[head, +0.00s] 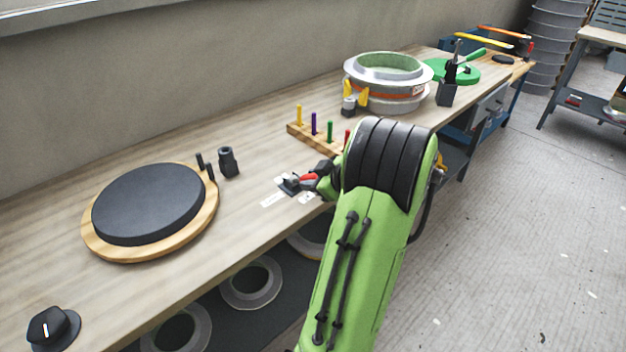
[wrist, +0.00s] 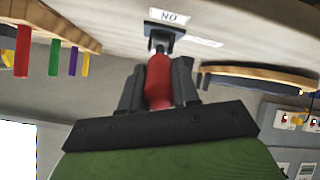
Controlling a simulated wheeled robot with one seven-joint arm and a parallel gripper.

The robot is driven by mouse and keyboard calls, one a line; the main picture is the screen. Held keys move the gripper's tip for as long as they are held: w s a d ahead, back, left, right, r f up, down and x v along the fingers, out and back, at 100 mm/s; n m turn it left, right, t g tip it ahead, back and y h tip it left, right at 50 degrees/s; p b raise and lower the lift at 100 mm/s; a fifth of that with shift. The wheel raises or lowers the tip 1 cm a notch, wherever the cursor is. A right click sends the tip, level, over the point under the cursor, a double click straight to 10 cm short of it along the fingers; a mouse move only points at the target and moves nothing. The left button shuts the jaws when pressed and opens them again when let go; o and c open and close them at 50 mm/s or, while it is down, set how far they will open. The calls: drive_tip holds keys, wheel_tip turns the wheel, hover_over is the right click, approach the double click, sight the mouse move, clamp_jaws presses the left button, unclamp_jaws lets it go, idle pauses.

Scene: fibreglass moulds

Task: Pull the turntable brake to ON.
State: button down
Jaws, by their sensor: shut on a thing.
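The turntable brake is a small lever with a red handle (head: 308,177) on a dark base plate (head: 289,187), near the front edge of the bench. In the wrist view the red handle (wrist: 158,80) lies between the two dark fingers of my gripper (wrist: 158,85), which is shut on it. An ON label (wrist: 169,16) shows beside the base in the wrist view. In the head view my green arm hides most of the gripper. The turntable (head: 150,204), a black disc on a wooden round, stands to the left of the brake.
A wooden rack (head: 313,138) with several coloured pegs stands just behind the brake. A black knob (head: 50,328) sits at the bench's near left. A round mould (head: 388,82) and a green disc (head: 452,70) stand farther back.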

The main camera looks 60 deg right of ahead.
drive_tip(key=c, duration=0.8)
unclamp_jaws()
drive_tip(key=p+v, duration=0.3)
drive_tip(key=v, duration=1.2)
drive_tip(key=shift+s+a+r+p, duration=0.15)
drive_tip(key=shift+s+a+p, duration=0.05)
drive_tip(key=shift+s+p, duration=0.1)
drive_tip(key=shift+w, duration=0.1)
